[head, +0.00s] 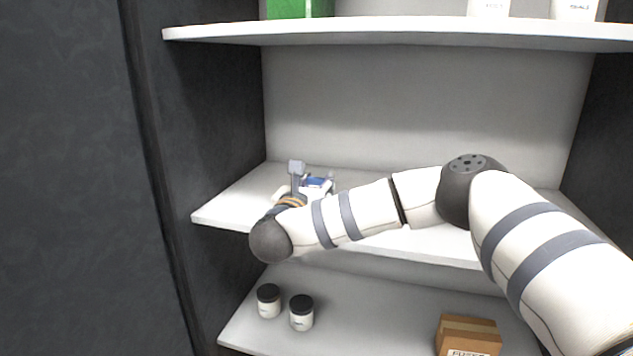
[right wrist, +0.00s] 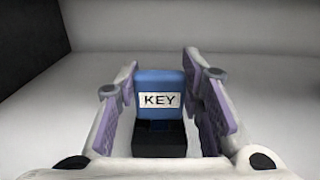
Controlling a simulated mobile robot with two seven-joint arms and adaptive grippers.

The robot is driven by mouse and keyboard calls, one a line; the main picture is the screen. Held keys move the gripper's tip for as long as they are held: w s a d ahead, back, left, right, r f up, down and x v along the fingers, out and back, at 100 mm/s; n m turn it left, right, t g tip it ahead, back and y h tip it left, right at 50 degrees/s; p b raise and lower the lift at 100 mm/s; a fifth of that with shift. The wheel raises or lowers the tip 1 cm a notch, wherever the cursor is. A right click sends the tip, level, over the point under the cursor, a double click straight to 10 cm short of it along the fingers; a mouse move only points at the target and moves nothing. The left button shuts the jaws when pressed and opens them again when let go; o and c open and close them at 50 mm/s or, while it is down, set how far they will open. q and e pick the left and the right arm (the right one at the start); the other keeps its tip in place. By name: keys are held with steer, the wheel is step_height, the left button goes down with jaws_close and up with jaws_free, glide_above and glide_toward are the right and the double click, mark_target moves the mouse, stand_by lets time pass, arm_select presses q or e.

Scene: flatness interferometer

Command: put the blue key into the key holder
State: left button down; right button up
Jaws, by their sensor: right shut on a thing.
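The blue key (right wrist: 159,84) has a square blue head with a white label reading "KEY". It stands upright between the two purple-padded fingers of my right gripper (right wrist: 163,90), which is shut on it. A black block (right wrist: 158,140) sits directly below the blue head, nearer the wrist camera; I cannot tell whether it is part of the key or the key holder. In the head view a small blue patch of the key (head: 317,182) shows at my right gripper (head: 316,187), above the middle shelf. No separate key holder can be made out. My left gripper is not in view.
The middle shelf (head: 232,208) is mostly bare around the gripper, with a dark cabinet wall (head: 215,120) at left. The upper shelf (head: 400,32) hangs above. Two dark-lidded jars (head: 268,301) (head: 302,313) and a brown box (head: 468,335) stand on the lower shelf.

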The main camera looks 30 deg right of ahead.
steer(key=o, duration=1.3)
steer(key=v, duration=1.2)
steer(key=shift+s, duration=0.1)
